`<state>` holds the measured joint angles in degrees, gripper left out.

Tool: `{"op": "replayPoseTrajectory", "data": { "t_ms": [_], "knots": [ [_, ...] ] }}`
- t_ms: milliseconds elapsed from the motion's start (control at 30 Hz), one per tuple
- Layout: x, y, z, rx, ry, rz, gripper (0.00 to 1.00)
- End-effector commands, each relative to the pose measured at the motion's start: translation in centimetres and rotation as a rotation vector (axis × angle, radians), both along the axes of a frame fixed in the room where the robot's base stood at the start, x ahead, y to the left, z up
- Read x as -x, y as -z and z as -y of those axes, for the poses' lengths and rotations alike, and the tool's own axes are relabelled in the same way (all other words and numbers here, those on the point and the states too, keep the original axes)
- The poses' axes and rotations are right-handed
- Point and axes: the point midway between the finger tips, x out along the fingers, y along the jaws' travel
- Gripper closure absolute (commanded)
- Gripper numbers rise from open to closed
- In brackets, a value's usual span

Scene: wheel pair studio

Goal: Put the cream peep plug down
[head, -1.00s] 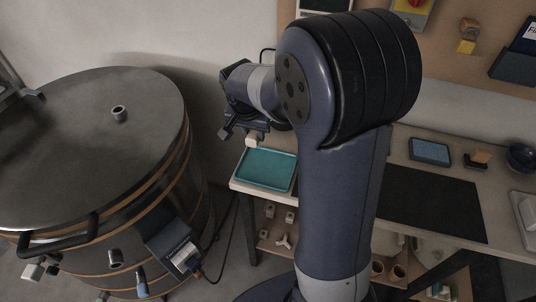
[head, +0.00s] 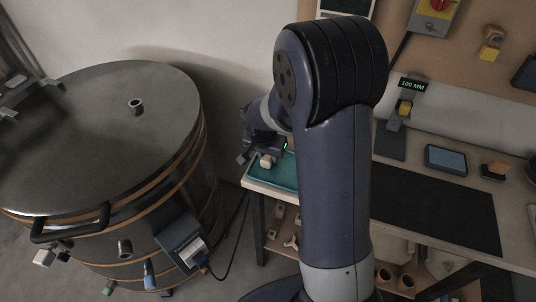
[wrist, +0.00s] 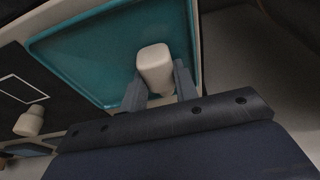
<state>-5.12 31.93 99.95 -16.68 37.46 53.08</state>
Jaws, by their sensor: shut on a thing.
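The cream peep plug (wrist: 155,68) is a rounded, pale block held in my gripper (wrist: 160,88). The two grey fingers are shut on it from either side in the wrist view. In the head view the plug (head: 267,161) hangs under my gripper (head: 266,154), in front of the teal tray (head: 259,182). The tray (wrist: 70,55) fills the area behind the plug in the wrist view, and the plug overlaps it near one edge. Whether the plug touches the tray floor cannot be told. My arm hides the tray's right part in the head view.
A large round kiln (head: 100,130) stands left of the bench. Another cream piece (wrist: 30,122) shows at the wrist view's left. Small parts sit on the shelf below.

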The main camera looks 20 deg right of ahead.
Motion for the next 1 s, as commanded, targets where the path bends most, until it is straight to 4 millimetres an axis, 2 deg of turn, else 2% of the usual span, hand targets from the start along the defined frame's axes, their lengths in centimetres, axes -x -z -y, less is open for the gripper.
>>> {"op": "replayPoseTrajectory", "data": {
  "t_ms": [67, 100, 333, 700, 867, 1000],
  "knots": [
    [0.0, 0.4, 0.0, 0.000, 0.000, 0.000, 0.99],
    [0.0, 0.2, 0.0, 0.000, 0.000, 0.000, 0.68],
    [0.0, 0.2, 0.0, 0.000, 0.000, 0.000, 0.50],
    [0.0, -0.5, 0.0, 0.000, 0.000, 0.001, 0.50],
    [0.5, -3.1, -0.5, 0.000, -0.001, 0.005, 0.50],
    [1.2, -6.0, -1.0, 0.000, -0.001, 0.006, 0.50]
  ]
}}
